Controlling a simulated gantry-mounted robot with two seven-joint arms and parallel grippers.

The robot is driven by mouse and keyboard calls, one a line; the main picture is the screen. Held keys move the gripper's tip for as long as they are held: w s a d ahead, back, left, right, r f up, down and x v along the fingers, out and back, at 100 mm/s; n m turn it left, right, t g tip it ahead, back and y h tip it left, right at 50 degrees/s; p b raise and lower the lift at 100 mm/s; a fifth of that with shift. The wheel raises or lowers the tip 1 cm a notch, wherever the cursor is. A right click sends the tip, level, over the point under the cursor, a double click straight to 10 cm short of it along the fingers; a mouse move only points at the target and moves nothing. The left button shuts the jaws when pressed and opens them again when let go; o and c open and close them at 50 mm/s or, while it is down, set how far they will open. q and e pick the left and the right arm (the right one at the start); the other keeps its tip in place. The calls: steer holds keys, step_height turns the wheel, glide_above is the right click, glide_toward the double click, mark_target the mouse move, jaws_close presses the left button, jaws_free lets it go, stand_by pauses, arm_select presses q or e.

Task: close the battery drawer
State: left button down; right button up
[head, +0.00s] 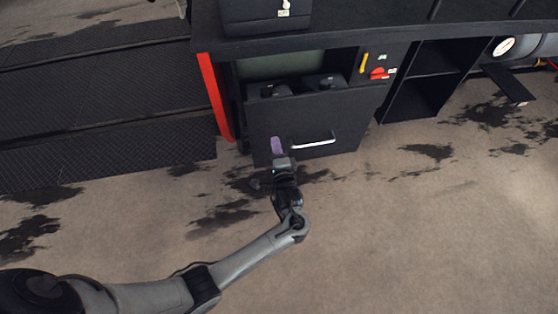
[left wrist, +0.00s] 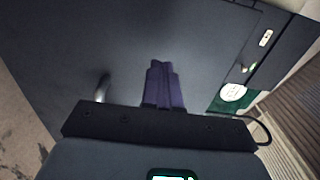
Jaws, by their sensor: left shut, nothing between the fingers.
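The battery drawer (head: 340,115) has a dark front panel with a silver bar handle (head: 313,141). It stands pulled out a little from the black cabinet, and dark batteries (head: 325,82) show over its top edge. My left gripper (head: 277,146) is shut and empty, with its purple fingers at the drawer front, left of the handle. In the left wrist view the shut fingers (left wrist: 162,85) point at the dark panel (left wrist: 150,35), and one end of the handle (left wrist: 102,88) shows to their left. I cannot tell whether the fingertips touch the panel. My right gripper is not in view.
A red upright edge (head: 214,97) stands left of the drawer. A panel with a red switch (head: 379,73) and yellow lever is at its upper right. Open black shelves (head: 425,80) stand to the right. The stained floor (head: 400,220) in front is clear.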

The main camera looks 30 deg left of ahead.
mark_target(271, 127)
arm_select(q)
steer(key=b+x, duration=0.1)
steer(key=x, duration=0.2)
steer(key=shift+w+a+f, duration=0.15)
steer(key=shift+w+a, duration=0.05)
steer(key=shift+a, duration=0.05)
steer(key=shift+w+a+b, duration=0.45)
